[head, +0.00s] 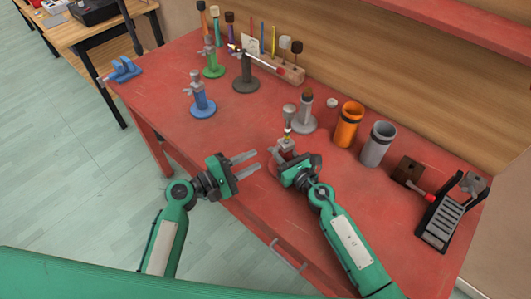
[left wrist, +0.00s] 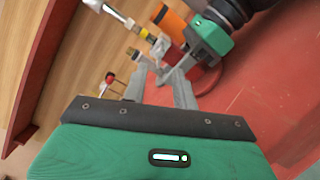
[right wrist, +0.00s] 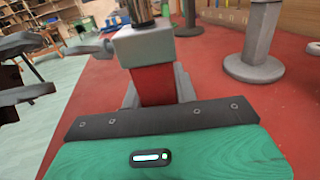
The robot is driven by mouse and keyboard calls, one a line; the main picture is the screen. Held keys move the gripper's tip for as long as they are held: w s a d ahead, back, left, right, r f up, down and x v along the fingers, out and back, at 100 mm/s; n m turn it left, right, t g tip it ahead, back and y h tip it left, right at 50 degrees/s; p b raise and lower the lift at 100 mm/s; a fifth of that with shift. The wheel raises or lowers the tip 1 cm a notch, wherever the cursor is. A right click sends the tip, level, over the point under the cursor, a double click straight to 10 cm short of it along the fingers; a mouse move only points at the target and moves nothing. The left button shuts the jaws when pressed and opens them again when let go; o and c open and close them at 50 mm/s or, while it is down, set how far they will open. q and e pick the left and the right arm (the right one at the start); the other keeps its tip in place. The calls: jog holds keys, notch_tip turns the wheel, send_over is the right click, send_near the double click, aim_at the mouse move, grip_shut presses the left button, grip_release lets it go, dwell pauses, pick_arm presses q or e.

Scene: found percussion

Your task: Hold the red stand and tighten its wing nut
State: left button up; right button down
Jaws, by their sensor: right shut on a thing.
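The red stand stands near the table's front edge in the head view, mostly hidden by my right gripper (head: 289,160). In the right wrist view its red post (right wrist: 153,85) is between my right gripper's fingers, which are shut on it below a grey collar (right wrist: 146,46). The grey wing nut (right wrist: 88,49) sticks out to the left of the collar. My left gripper (head: 250,163) is open and empty, left of the stand and apart from it. Its spread fingers (left wrist: 158,85) point toward the stand in the left wrist view.
A light grey stand (head: 304,122) is just behind the red one. Blue (head: 201,104), green (head: 213,69) and dark grey (head: 245,83) stands are farther back. An orange cup (head: 347,127) and a grey cup (head: 377,148) stand right. The table's left middle is clear.

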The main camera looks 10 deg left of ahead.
aim_at(275, 149)
pick_arm(q)
jog(key=shift+x, duration=2.7)
grip_shut()
